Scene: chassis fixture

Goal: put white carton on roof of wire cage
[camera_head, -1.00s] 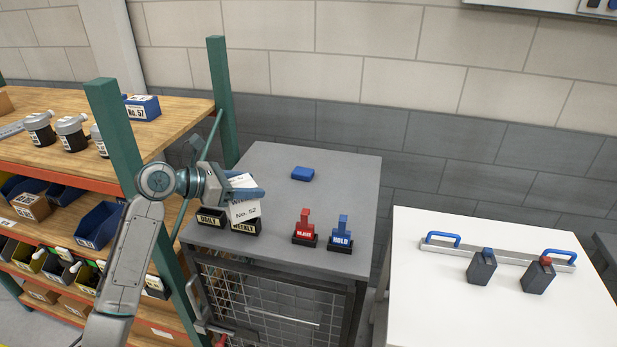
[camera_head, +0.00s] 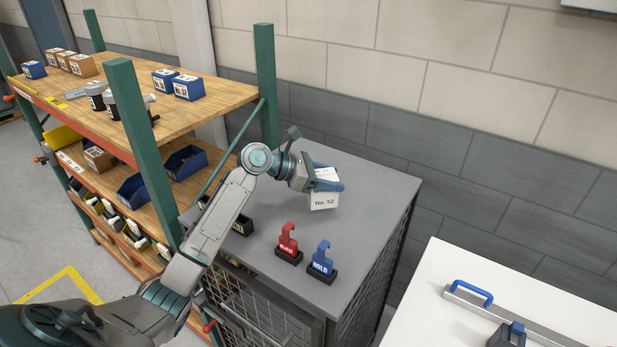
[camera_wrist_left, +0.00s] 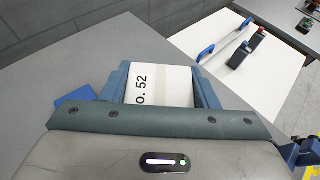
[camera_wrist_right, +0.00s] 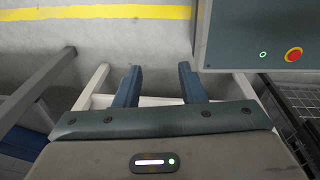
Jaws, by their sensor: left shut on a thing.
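The white carton (camera_head: 324,198), marked "No. 52", is in my left gripper (camera_head: 328,184), over the grey roof of the wire cage (camera_head: 385,190). In the left wrist view the carton (camera_wrist_left: 160,86) sits between the two blue fingers of the gripper (camera_wrist_left: 160,88). I cannot tell whether the carton touches the roof. My right gripper (camera_wrist_right: 157,88) shows in the right wrist view with its fingers apart and nothing between them.
A red stamp-like block (camera_head: 288,243) and a blue "HOLD" one (camera_head: 322,262) stand near the roof's front edge. A dark holder (camera_head: 242,224) is beside my left arm. Shelving (camera_head: 190,115) stands left; a white table (camera_head: 450,275) stands right. The roof's right side is clear.

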